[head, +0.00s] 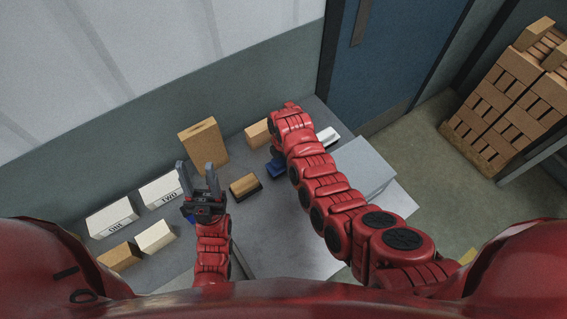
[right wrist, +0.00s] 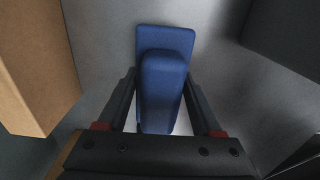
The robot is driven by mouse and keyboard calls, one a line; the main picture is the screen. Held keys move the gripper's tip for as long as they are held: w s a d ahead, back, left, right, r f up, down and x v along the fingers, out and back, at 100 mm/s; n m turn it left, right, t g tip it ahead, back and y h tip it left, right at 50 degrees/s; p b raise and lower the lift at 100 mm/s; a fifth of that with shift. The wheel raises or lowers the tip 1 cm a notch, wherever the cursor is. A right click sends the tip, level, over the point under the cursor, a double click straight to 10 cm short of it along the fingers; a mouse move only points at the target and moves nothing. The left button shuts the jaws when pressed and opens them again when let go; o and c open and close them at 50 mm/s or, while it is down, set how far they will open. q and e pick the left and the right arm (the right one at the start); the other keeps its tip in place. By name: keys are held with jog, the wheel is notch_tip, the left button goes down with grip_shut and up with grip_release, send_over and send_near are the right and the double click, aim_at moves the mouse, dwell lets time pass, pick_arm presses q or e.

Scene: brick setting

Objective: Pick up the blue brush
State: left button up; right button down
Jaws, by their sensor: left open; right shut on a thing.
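The blue brush (right wrist: 163,85) lies between the two dark fingers of my right gripper (right wrist: 160,78) in the right wrist view, and the gripper is shut on it. A flat blue end shows beyond a raised blue handle. In the head view only a small blue part of the brush (head: 276,168) shows beside my right arm, which hides the rest and most of the right gripper. My left gripper (head: 197,168) is open and empty, with its fingers pointing up over the left part of the table.
On the grey table (head: 275,225) stand white boxes marked ONE (head: 112,217) and TWO (head: 161,191), a tall brown block (head: 204,143), a wooden brush-like block (head: 244,184) and a grey box (head: 366,166). A wall is behind. The table's front middle is clear.

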aim_at(282, 172)
jog(key=shift+r, duration=0.3)
jog(key=shift+s+r+b, duration=0.15)
jog(key=shift+r+b, duration=0.75)
jog(key=shift+r, duration=0.05)
jog(key=s, duration=0.5)
jog(key=shift+a+r+b, duration=0.25)
jog(key=shift+b, duration=0.15)
jog(key=shift+s+r+p, duration=0.5)
jog(key=shift+s+p, duration=0.4)
jog(key=s+p, duration=0.1)
jog(key=s, duration=0.1)
jog(key=s+p, duration=0.1)
jog(key=s, duration=0.2)
jog(key=s+p, duration=0.1)
jog(key=s, duration=0.1)
jog(key=shift+s+a+r, duration=0.1)
jog(key=shift+s+a, duration=0.15)
jog(key=shift+s, duration=0.7)
